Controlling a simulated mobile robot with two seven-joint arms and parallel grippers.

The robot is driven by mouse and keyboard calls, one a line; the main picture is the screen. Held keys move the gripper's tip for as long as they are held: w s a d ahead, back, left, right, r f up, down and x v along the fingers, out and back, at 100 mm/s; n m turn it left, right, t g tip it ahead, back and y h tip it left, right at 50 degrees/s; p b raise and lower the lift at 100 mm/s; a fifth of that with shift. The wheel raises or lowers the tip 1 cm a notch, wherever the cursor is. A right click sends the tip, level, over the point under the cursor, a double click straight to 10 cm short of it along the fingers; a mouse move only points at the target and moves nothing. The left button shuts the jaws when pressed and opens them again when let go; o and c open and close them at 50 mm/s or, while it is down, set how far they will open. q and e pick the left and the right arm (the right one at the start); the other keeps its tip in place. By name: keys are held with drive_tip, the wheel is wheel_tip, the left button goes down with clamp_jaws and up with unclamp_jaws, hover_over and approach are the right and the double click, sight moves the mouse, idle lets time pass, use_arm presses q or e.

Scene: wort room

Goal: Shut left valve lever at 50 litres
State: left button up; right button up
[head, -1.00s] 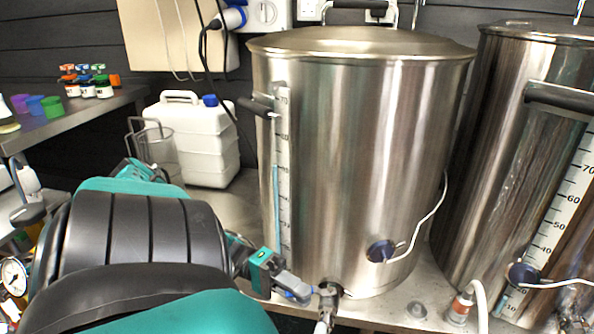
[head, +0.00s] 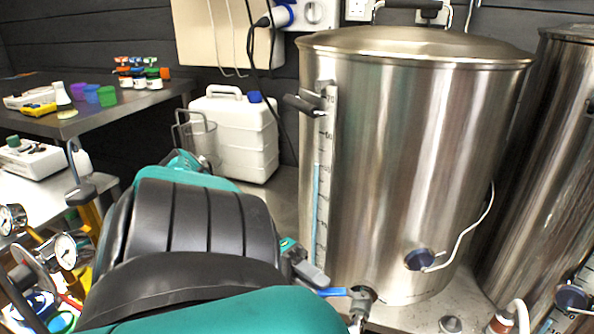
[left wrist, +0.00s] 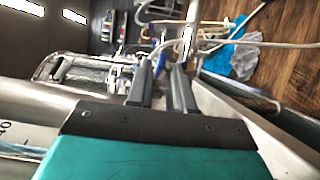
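The left kettle (head: 415,170) is a tall steel vessel with a lid. Its sight gauge (head: 323,215) shows a blue column topping out around the middle of the scale, at roughly 50; the small numbers are hard to read. The valve (head: 362,297) sits low on its front, with a blue lever (head: 333,291) pointing left, roughly level. My left gripper (head: 318,276) is at the lever's free end. In the left wrist view the two fingers (left wrist: 163,78) stand apart with a gap; I cannot tell whether they touch the lever. My right gripper is not in view.
A second steel kettle (head: 545,170) stands at the right. A white jerrycan (head: 233,135) is behind my arm. A side table (head: 110,115) with coloured cups and pressure gauges (head: 65,250) are left.

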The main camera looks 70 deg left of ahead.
use_arm(q)
drive_tip(key=b+v, duration=0.2)
drive_tip(key=v, duration=0.6)
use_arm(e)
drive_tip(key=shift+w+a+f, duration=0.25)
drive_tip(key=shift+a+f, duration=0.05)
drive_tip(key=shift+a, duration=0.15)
use_arm(q)
drive_tip(key=shift+s+a, duration=0.1)
drive_tip(key=shift+c, duration=0.4)
